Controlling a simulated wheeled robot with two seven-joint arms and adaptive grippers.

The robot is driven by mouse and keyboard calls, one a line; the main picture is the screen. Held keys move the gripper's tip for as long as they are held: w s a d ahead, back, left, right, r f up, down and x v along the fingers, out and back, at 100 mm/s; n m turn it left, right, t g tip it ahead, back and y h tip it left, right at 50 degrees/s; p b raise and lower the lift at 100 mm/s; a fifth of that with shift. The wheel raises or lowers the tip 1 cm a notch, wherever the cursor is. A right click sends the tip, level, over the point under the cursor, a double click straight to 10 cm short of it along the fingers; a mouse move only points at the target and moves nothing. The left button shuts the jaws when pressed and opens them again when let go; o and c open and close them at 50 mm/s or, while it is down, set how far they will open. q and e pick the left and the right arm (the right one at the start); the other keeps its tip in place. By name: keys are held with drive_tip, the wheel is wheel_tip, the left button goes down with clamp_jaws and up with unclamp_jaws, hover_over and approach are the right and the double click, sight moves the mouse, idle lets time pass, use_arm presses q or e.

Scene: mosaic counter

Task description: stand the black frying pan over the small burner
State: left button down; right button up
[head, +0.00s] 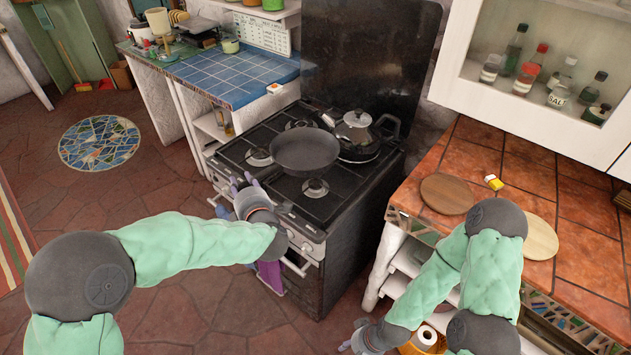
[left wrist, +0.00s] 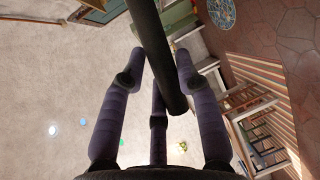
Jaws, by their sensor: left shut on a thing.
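The black frying pan (head: 304,152) is over the middle of the stove top (head: 277,191), roughly level, overlapping the grates; I cannot tell whether it touches them. My left gripper (head: 244,183) is at the stove's front edge, shut on the pan's handle. In the left wrist view the dark handle (left wrist: 155,45) runs between the purple fingers (left wrist: 160,80). One burner (head: 315,187) shows in front of the pan, one at the left (head: 257,157) and one behind (head: 298,124). I cannot tell which is the small one. My right gripper (head: 362,337) is low beside the right counter, its fingers unclear.
A lidded pot (head: 356,128) stands on the back right of the stove, close to the pan. A dark splash panel (head: 370,60) rises behind. A blue-tiled counter (head: 228,78) is at the left, an orange-tiled counter (head: 555,190) with round boards (head: 447,193) at the right.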

use_arm(q)
drive_tip(key=d+f+v, duration=0.1)
drive_tip(key=f+v, duration=0.2)
drive_tip(key=v, duration=1)
drive_tip(key=w+a+f+b, duration=0.3)
drive_tip(key=w+f+b, duration=0.4)
drive_tip(key=w+f, duration=0.5)
drive_tip(key=shift+x, duration=0.75)
drive_tip(key=c, duration=0.9)
unclamp_jaws()
drive_tip(key=shift+s+f, duration=0.1)
drive_tip(key=shift+f, duration=0.05)
drive_tip(key=shift+d, duration=0.1)
